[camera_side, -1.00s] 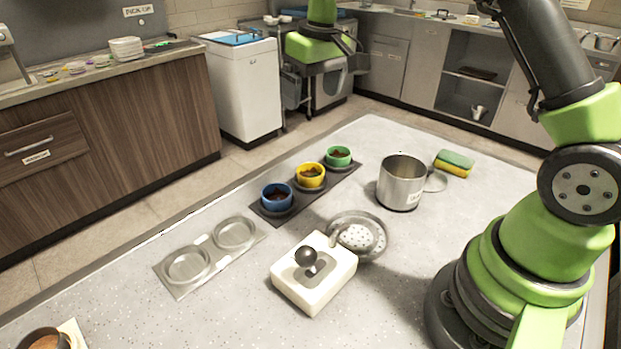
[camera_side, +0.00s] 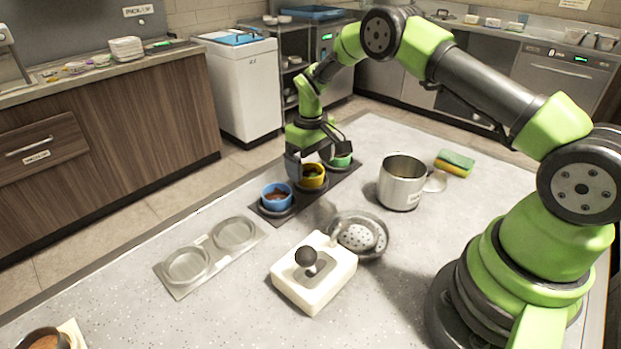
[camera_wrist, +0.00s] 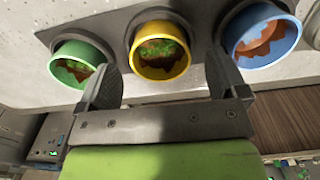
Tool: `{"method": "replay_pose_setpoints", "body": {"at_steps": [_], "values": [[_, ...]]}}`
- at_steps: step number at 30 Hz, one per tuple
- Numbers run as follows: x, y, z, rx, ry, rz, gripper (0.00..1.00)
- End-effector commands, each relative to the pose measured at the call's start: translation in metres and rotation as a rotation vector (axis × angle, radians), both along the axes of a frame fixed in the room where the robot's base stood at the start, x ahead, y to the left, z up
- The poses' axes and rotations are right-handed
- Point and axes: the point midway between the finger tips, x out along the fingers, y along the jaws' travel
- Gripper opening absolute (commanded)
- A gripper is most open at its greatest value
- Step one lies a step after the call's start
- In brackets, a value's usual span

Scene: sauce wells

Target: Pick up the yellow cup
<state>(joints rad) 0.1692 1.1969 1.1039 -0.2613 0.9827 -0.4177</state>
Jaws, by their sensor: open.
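The yellow cup (camera_side: 312,178) stands upright in the middle of a dark tray (camera_side: 342,186), between the blue cup (camera_side: 276,196) and the green cup (camera_side: 341,161). In the wrist view the yellow cup (camera_wrist: 160,50) holds something brown with green bits and sits just beyond the fingertips, centred between them. My gripper (camera_wrist: 166,75) is open and empty, with one finger on the green cup's side and one on the blue cup's side. In the side view my gripper (camera_side: 312,166) is low over the yellow cup and partly hides it. I cannot tell if a finger touches it.
A steel pot (camera_side: 401,184) stands right of the tray, with a sponge (camera_side: 456,162) behind it. A white box with a black-knobbed lever (camera_side: 314,278) and a perforated strainer (camera_side: 358,237) are in front. An empty two-ring plate (camera_side: 211,256) lies front left.

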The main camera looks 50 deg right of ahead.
Motion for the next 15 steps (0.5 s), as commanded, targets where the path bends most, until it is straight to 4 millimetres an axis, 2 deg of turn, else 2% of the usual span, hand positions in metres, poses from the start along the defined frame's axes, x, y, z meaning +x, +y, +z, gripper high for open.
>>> {"method": "replay_pose_setpoints", "body": {"at_steps": [4, 12, 15], "values": [[0.000, 0.000, -0.017, 0.000, 0.001, -0.001, 0.92], [0.000, 0.000, -0.020, -0.001, -0.002, -0.001, 0.92], [0.000, 0.000, -0.020, -0.001, -0.001, -0.001, 0.69]]}}
